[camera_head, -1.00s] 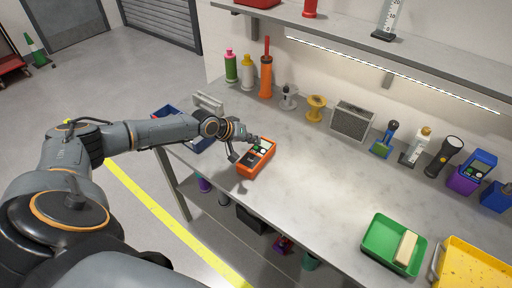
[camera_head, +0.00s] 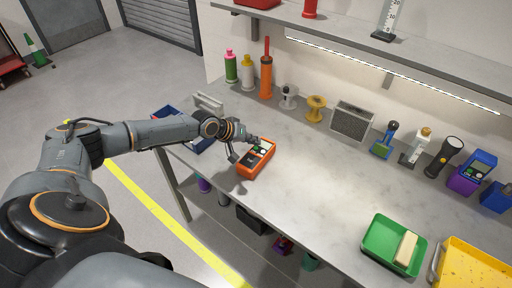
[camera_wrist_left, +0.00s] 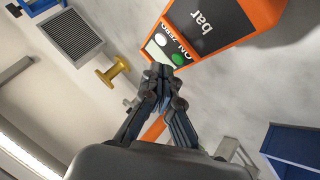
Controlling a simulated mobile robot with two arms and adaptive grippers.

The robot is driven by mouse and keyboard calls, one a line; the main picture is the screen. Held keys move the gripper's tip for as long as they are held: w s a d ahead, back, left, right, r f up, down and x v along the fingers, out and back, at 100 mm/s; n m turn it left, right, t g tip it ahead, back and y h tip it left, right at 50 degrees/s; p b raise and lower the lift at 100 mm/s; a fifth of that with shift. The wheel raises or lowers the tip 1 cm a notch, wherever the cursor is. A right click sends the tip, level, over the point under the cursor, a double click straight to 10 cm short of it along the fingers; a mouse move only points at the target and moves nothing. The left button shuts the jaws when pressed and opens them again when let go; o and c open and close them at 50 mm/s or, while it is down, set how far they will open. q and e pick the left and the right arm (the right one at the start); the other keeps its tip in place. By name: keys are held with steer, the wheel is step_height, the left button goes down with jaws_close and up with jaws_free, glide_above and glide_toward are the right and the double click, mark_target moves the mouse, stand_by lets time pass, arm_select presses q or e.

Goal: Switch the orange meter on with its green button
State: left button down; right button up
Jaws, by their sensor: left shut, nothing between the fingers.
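The orange meter (camera_head: 257,162) lies on the bench near its left front edge. In the left wrist view the meter (camera_wrist_left: 262,24) shows a dark face marked "bar", a green button (camera_wrist_left: 178,59) by the word ON and a white button (camera_wrist_left: 160,39) by ZERO. My left gripper (camera_head: 255,140) is at the button end of the meter. In the left wrist view its shut, empty fingertips (camera_wrist_left: 160,70) are just beside the green button. I cannot tell whether they touch it. My right gripper is not in view.
Bottles and an orange tool (camera_head: 266,78) stand behind the meter, with spools (camera_head: 315,107) and a grey speaker-like box (camera_head: 351,121) to their right. A green tray (camera_head: 375,252) is at the lower right. The bench between meter and tray is clear. A shelf hangs above.

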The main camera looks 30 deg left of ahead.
mark_target(254, 149)
arm_select(q)
steer(key=shift+f, duration=0.45)
steer(key=shift+f+b, duration=0.25)
steer(key=shift+b, duration=0.15)
stand_by(0.3)
steer(key=shift+r+p, duration=0.65)
steer(key=shift+r, duration=0.05)
step_height(254, 149, up, 6)
steer(key=p, duration=0.5)
stand_by(0.4)
